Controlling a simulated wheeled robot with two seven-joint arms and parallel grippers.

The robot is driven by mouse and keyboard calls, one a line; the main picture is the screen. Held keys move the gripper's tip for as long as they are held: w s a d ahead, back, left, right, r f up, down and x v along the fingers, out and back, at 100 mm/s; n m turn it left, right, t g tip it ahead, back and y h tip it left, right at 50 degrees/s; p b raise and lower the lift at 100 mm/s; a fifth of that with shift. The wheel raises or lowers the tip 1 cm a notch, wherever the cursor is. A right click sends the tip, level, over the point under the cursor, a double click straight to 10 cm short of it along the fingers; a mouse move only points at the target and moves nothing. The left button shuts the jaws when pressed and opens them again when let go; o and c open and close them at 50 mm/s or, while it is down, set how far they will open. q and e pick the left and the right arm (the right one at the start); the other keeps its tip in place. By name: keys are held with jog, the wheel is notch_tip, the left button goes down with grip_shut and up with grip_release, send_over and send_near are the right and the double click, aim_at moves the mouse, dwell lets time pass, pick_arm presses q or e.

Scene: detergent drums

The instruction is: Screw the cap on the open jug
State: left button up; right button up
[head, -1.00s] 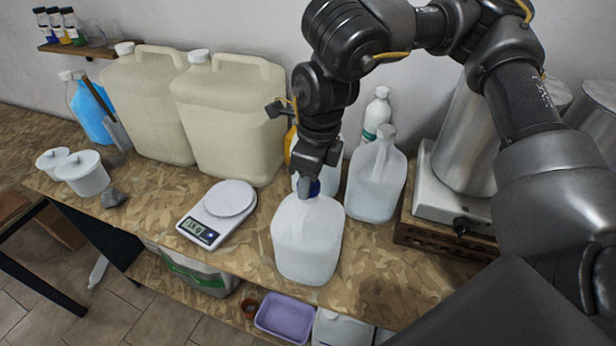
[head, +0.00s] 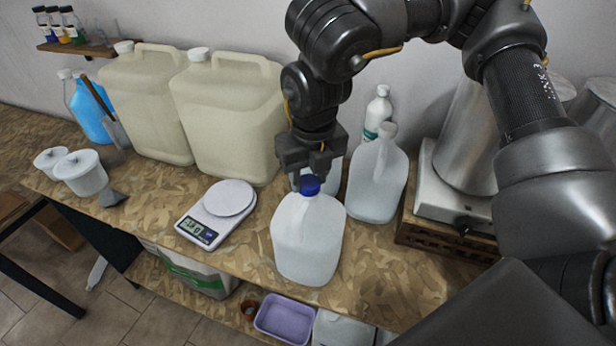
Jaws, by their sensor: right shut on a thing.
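The translucent white jug (head: 307,240) stands upright near the front edge of the patterned worktop in the head view. A blue cap (head: 310,186) sits at its mouth; how far it is threaded on cannot be told. My right gripper (head: 309,178) comes down from above and is shut on the blue cap, with the cap's front showing below the fingers. My left gripper is not in view.
A similar jug (head: 376,183) with a pale top stands close behind on the right, and another is partly hidden behind my gripper. A scale (head: 217,213) and two large beige canisters (head: 228,120) stand left. A hotplate (head: 440,190) stands right.

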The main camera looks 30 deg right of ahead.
jog(key=shift+f+m, duration=0.1)
jog(key=shift+m, duration=0.8)
jog(key=m+b, duration=0.1)
jog(key=m, duration=0.3)
jog(key=shift+f+h, duration=0.1)
jog(key=shift+h, duration=0.2)
jog(key=o, duration=1.1)
jog(key=shift+o, duration=0.4)
jog(key=o, duration=0.3)
jog(key=shift+r, duration=0.2)
jog(key=shift+o, duration=0.2)
